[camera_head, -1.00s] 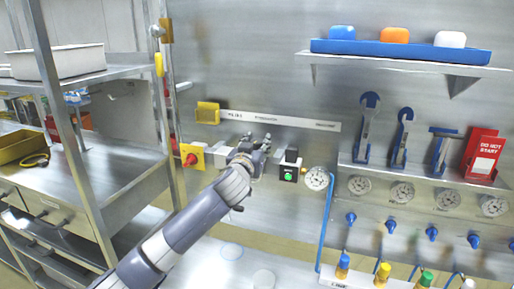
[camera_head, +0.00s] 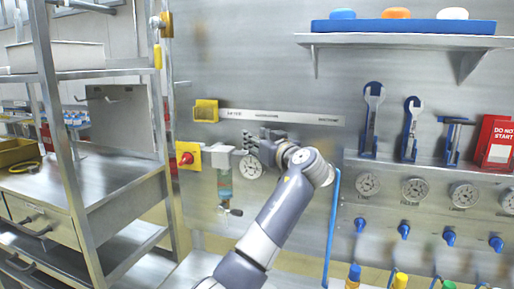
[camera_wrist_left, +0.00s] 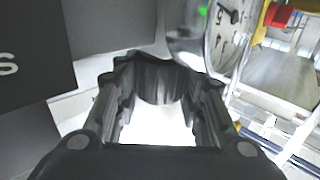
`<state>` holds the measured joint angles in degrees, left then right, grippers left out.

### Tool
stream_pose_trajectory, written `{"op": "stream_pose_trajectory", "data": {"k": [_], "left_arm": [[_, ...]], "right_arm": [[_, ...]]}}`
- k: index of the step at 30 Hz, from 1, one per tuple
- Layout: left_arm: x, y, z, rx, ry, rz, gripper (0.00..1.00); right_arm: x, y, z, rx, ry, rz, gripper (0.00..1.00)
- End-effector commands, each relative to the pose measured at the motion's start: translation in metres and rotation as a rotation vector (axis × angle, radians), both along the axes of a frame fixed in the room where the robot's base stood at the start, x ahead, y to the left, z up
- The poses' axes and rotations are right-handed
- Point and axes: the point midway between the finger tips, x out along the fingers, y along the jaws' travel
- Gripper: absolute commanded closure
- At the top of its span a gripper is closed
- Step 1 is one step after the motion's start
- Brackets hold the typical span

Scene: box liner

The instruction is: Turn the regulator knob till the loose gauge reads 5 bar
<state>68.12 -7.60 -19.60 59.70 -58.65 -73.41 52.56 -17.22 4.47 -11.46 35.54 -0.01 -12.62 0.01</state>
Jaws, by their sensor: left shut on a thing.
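My left gripper (camera_head: 270,140) is at the regulator on the wall panel, mostly hidden by its own wrist. In the left wrist view its fingers (camera_wrist_left: 160,105) are closed around a dark ribbed knob (camera_wrist_left: 158,82), the regulator knob. A round white gauge (camera_head: 252,165) sits just left of and below the gripper. A gauge is also partly visible in the wrist view (camera_wrist_left: 222,38), cut off at the top, and its reading is not clear. I cannot tell whether this is the loose gauge. My right gripper is not in view.
A yellow block with a red knob (camera_head: 187,158) and a filter bowl (camera_head: 224,185) are left of the gripper. A blue hose (camera_head: 332,225) hangs to the right. Several gauges (camera_head: 368,184) line the panel there. A metal rack (camera_head: 85,190) stands left.

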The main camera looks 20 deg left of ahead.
Motion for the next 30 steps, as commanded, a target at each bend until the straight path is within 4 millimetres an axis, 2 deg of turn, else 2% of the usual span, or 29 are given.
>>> {"op": "stream_pose_trajectory", "data": {"k": [10, 26, 27, 29, 30], "left_arm": [[0.0002, -0.0005, -0.0001, 0.000, 0.001, 0.085, 0.87], [0.0003, 0.0001, 0.0007, 0.000, 0.000, 0.098, 0.87], [0.0003, 0.0001, 0.0007, 0.000, 0.000, 0.098, 0.57], [0.0003, 0.0003, 0.0007, 0.000, 0.000, 0.098, 0.43], [0.0003, 0.0003, 0.0007, 0.000, 0.000, 0.098, 0.42]], "right_arm": [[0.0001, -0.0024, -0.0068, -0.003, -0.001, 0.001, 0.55], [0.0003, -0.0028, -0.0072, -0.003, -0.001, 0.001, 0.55], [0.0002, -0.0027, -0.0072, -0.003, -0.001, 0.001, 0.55], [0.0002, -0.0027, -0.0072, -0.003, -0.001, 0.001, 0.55], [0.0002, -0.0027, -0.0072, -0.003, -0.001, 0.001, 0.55]]}}
